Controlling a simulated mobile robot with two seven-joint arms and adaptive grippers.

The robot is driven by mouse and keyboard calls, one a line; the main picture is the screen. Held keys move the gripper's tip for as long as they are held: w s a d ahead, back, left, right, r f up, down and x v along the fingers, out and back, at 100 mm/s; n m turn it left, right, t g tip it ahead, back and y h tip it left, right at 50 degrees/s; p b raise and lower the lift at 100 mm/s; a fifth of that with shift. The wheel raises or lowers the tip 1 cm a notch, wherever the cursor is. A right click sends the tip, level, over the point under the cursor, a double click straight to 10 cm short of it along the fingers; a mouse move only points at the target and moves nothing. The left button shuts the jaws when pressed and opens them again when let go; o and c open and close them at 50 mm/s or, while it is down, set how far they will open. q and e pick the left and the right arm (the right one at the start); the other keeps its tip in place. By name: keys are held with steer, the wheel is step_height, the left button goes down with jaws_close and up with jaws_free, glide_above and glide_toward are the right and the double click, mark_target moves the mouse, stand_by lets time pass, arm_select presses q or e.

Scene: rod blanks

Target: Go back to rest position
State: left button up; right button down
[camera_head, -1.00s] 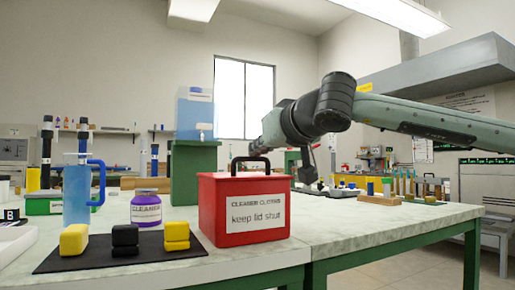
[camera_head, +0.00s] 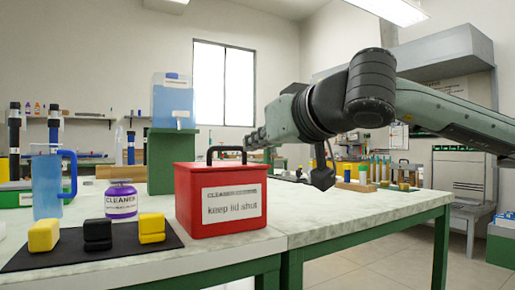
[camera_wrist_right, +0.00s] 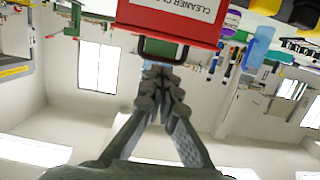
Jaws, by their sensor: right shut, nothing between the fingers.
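My right arm comes in from the right in the head view, with the right gripper (camera_head: 254,139) at its far end, behind and above the red box's lid. In the right wrist view the fingers of the right gripper (camera_wrist_right: 160,76) are together, with nothing held between them. The red cleaner-cloths box (camera_head: 221,203), marked "keep lid shut", stands lidded on the bench; its black handle is up. The box also shows upside down at the top of the right wrist view (camera_wrist_right: 172,18). My left gripper is in neither view.
A dark mat (camera_head: 26,258) with yellow and black blocks lies at the bench's front left. Behind it stand a purple cleaner jar (camera_head: 121,203) and a blue jug (camera_head: 46,187). A blue-filled tank (camera_head: 173,101) sits on a green stand.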

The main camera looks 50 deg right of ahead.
steer(key=shift+s+a+f, duration=0.1)
steer(key=shift+s+f, duration=0.1)
steer(key=shift+s, duration=0.15)
